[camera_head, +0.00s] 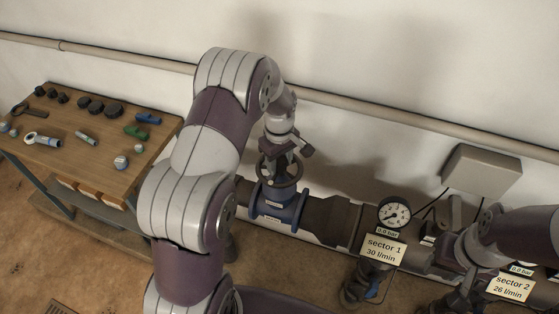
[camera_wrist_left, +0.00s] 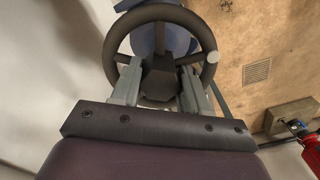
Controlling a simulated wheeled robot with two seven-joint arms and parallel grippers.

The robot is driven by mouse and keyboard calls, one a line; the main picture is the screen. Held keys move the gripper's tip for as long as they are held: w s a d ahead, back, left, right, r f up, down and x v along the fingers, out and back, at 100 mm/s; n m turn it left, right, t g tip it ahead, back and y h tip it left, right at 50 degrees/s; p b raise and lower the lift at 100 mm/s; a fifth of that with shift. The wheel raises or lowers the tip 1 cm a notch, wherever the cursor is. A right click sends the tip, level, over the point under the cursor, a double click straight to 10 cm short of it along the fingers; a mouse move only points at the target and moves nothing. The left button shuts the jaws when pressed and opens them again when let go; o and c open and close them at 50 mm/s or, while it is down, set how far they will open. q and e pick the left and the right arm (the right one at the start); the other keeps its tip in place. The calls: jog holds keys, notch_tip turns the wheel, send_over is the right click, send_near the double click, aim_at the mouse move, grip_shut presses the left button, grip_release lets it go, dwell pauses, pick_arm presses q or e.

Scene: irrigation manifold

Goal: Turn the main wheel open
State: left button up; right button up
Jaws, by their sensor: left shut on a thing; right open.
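The main wheel (camera_head: 293,181) is a dark round handwheel on top of a blue valve body (camera_head: 276,206) set in the thick pipe. It also shows in the left wrist view as a dark ring with spokes and a hub (camera_wrist_left: 207,38). My left gripper (camera_head: 279,160) reaches down onto the wheel from above. In the left wrist view its two grey fingers (camera_wrist_left: 160,80) stand on either side of the hub, shut on the wheel. My right gripper (camera_head: 446,240) is partly visible at the lower right, by the pipe and away from the wheel; its fingers are hard to make out.
A gauge (camera_head: 394,212) reading 0.0 bar stands above the sector 1 sign (camera_head: 383,249). The sector 2 sign (camera_head: 511,287) is further right. A grey box (camera_head: 482,172) hangs on the wall. A wooden bench (camera_head: 60,160) with several small parts stands at left.

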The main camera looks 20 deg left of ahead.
pick_arm(q)
jog(key=o, duration=0.8)
jog(key=shift+w+r, duration=0.15)
jog(key=shift+c, duration=0.2)
jog(key=shift+a, duration=0.1)
notch_tip(320, 180, up, 6)
jog(key=shift+f+b, duration=0.1)
jog(key=shift+b, duration=0.9)
notch_tip(320, 180, up, 5)
jog(key=shift+f, duration=0.2)
notch_tip(320, 180, up, 2)
jog(key=shift+r+p, duration=0.1)
jog(key=shift+p, duration=1.15)
